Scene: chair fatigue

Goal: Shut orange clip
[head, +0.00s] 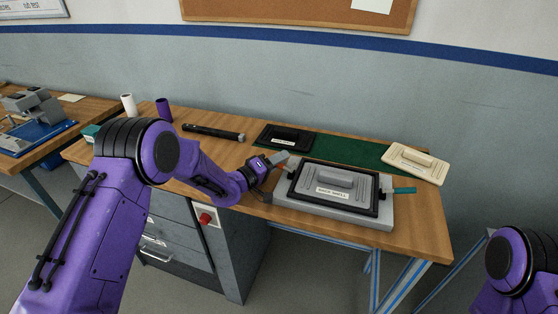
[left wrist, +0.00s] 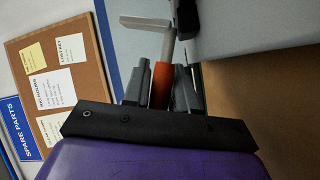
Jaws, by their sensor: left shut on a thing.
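The orange clip (left wrist: 160,84) shows in the left wrist view between the two grey fingers of my left gripper (left wrist: 162,88). The gripper is shut on it. A bent light-grey metal piece (left wrist: 150,23) shows just beyond the clip. In the head view my left gripper (head: 277,161) is at the left end of the grey fixture (head: 365,217), and I cannot make out the orange clip there. The fixture holds a dark-framed grey panel labelled "BACK SHELL" (head: 312,186). A teal clip (head: 404,190) sticks out at its right side. My right gripper is out of view.
Behind the fixture lie a black panel (head: 285,136), a green mat (head: 340,150) and a cream panel with a handle (head: 416,163). A black rod-like tool (head: 213,132), a purple cup (head: 164,110) and a white cup (head: 129,105) are at the left. The bench's front right corner is clear.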

